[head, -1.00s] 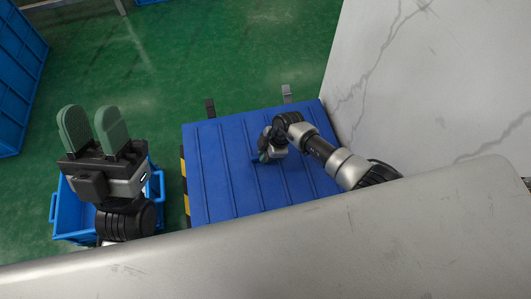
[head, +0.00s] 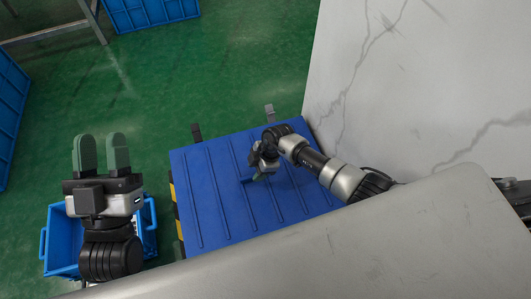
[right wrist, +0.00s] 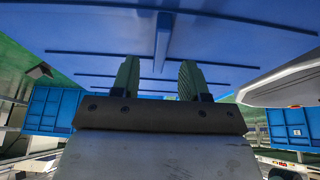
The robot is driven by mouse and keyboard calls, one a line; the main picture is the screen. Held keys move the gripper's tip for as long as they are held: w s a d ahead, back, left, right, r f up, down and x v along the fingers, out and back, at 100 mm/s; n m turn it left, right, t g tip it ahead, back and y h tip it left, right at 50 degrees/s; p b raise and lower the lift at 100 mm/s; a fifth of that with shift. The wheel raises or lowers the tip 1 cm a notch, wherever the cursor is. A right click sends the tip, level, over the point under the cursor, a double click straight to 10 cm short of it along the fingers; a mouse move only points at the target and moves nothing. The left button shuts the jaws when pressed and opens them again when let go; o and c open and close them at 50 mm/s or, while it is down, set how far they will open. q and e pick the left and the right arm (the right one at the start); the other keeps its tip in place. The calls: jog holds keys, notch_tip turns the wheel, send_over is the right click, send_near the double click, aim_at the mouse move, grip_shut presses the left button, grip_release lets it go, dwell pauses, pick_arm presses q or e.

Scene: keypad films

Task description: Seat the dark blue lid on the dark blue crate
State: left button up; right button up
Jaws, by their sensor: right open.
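The dark blue lid (head: 215,190) is a ribbed square panel lying in front of me in the head view; its underside or top ribs also fill the upper right wrist view (right wrist: 230,35). A small blue bar (head: 247,180) stands out near its middle. My right gripper (head: 260,175) is open at this bar; in the right wrist view its green fingers (right wrist: 159,75) stand apart with a blue rib between them. The dark blue crate is not clearly seen beneath the lid, so I cannot tell whether they touch. My left gripper (head: 102,152) is open and empty, left of the lid.
A dark clip (head: 196,132) and a grey clip (head: 269,113) stick out beyond the lid's far edge. Yellow-black striping (head: 174,205) runs along its left side. A blue bin (head: 65,240) stands below my left gripper. A marbled wall (head: 400,100) rises at right.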

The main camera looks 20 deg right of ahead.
jog(key=p+v, duration=0.1)
jog(key=v, duration=0.2)
jog(key=shift+r+p, duration=0.15)
jog(key=shift+p, duration=0.15)
jog(key=p+v, duration=0.1)
jog(key=v, duration=0.2)
jog(key=shift+d+r+p, duration=0.2)
jog(key=shift+r+p, duration=0.05)
jog(key=shift+p, duration=0.1)
pick_arm(q)
notch_tip(320, 180, down, 11)
jog(key=a+g+y, duration=0.2)
jog(key=g+y, duration=0.1)
jog(key=g, duration=0.7)
jog(key=shift+w, duration=0.25)
pick_arm(e)
jog(key=shift+d+r, duration=0.15)
jog(key=shift+r, duration=0.2)
